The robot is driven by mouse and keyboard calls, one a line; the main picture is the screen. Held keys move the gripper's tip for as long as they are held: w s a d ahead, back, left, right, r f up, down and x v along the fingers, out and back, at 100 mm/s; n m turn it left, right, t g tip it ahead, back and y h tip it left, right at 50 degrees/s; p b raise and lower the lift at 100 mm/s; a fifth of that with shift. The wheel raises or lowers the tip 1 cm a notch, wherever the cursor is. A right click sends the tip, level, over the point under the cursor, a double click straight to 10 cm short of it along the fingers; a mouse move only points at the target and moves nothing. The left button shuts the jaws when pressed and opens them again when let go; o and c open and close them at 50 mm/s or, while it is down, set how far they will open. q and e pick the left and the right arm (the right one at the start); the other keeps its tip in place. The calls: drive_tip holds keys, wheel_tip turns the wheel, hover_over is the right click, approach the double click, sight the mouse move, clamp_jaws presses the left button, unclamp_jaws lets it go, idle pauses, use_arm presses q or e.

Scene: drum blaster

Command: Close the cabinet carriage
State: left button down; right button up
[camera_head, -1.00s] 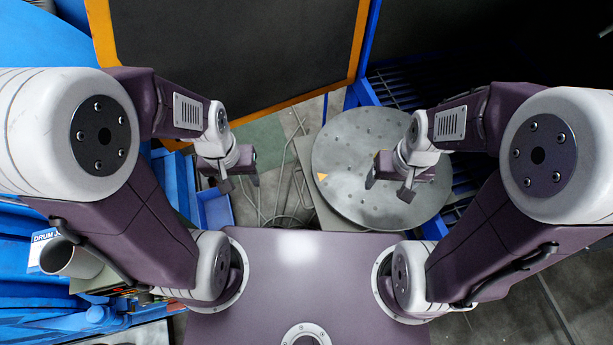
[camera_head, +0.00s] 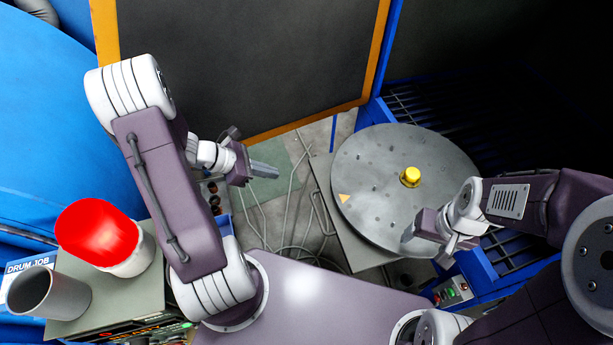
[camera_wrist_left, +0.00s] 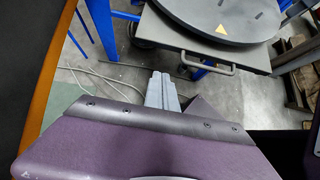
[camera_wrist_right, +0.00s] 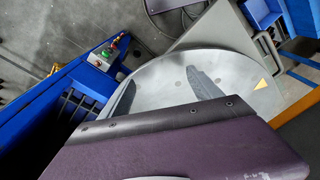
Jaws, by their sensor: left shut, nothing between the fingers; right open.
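The carriage is a flat grey plate (camera_head: 345,230) with a round grey turntable (camera_head: 372,165) on top, standing out in front of the dark opening of the blue cabinet (camera_head: 480,262). A bar handle (camera_wrist_left: 213,67) shows on the plate's edge in the left wrist view. A yellow round part (camera_head: 411,176) sits on the turntable. My left gripper (camera_head: 264,170) is shut and empty, left of the carriage and apart from it. My right gripper (camera_head: 408,236) is open and empty over the turntable's near right rim; its fingers (camera_wrist_right: 165,90) show against the disc in the right wrist view.
A dark door panel (camera_head: 235,60) with an orange edge stands open at the back left. Cables (camera_head: 285,215) lie on the floor left of the carriage. A control box with buttons (camera_head: 452,291) is at the cabinet's near corner.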

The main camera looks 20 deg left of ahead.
drive_tip(key=shift+f+b, duration=0.65)
drive_tip(key=shift+f, duration=0.05)
drive_tip(key=shift+a+r+p, duration=0.1)
drive_tip(key=shift+r+p, duration=0.2)
drive_tip(key=shift+p, duration=0.05)
use_arm(q)
drive_tip(key=w+d+r+x, duration=0.1)
drive_tip(key=r+x, duration=0.1)
drive_tip(key=x, duration=0.9)
drive_tip(key=shift+w+d+f, duration=0.2)
drive_tip(key=shift+d+f, duration=0.1)
drive_tip(key=shift+d, duration=0.15)
